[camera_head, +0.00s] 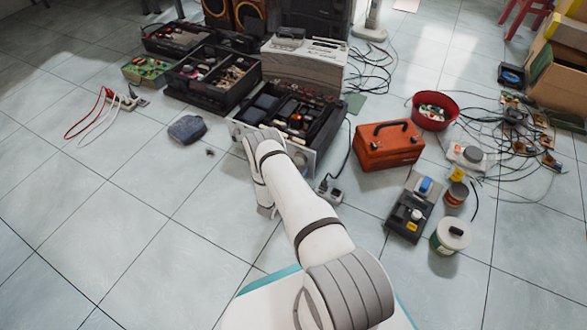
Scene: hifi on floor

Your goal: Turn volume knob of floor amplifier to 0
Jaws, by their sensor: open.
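The floor amplifier (245,128) is an opened unit with a silver-grey front panel, standing on the tiles at upper middle. Dark parts fill its open top. A round knob (300,158) shows on the right part of its front panel; its marks and setting are too small to read. My white arm bends in front of the panel and hides its middle. My gripper (266,211) is at the arm's end, low in front of the amplifier, small and mostly hidden by the arm. It is open, with nothing seen in it and apart from the visible knob.
A red toolbox (388,145) stands right of the amplifier, with a power strip (329,192) nearer. A dark multimeter-like device (412,208) and a tub (450,235) stand at right. A grey pouch (187,129) lies left. Cables spread at right. The front-left floor is clear.

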